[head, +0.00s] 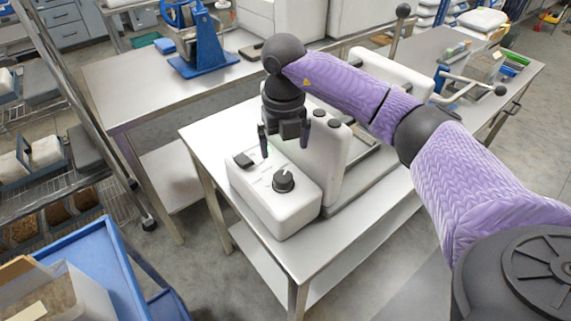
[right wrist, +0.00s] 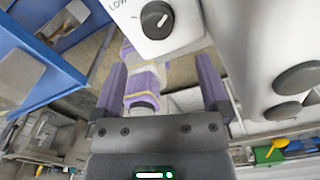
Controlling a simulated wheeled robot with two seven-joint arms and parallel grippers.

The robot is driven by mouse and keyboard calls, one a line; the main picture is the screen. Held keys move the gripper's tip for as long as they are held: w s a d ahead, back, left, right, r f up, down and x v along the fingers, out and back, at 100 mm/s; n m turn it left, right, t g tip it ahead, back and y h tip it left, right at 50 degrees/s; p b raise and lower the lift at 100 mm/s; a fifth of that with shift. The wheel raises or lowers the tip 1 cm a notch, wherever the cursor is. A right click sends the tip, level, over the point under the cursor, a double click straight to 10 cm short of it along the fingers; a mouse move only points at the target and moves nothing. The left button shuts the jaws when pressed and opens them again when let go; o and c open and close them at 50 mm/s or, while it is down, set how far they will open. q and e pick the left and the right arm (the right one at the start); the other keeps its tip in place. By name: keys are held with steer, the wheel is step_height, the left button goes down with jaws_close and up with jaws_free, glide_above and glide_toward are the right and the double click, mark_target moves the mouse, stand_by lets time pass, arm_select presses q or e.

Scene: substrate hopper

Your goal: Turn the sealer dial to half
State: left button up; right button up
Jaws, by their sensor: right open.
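The sealer dial (head: 284,181) is a round black knob with a pale pointer line, on top of a white control box (head: 262,204). In the right wrist view the dial (right wrist: 155,20) shows at the top, with the printed word LOW at its upper left. Its pointer line is slanted there. My right gripper (head: 284,152) points down with its fingers spread. It is open and empty, apart from the dial and above it in the head view. The right wrist view shows both purple fingers (right wrist: 160,75) below the dial. My left gripper is not in view.
A black switch (head: 243,159) sits on the same box. The white sealer body (head: 318,165) stands close behind it, with black knobs (right wrist: 298,78) near my right finger. The steel table (head: 205,135) is clear left of the box. A blue cart (head: 125,275) stands at lower left.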

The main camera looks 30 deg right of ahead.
mark_target(284, 177)
steer(key=f, duration=0.4)
steer(key=f+b, duration=0.1)
steer(key=f, duration=0.4)
steer(key=shift+s+a+f, duration=0.1)
steer(key=shift+s+a, duration=0.05)
steer(key=shift+a, duration=0.05)
steer(key=c, duration=1.3)
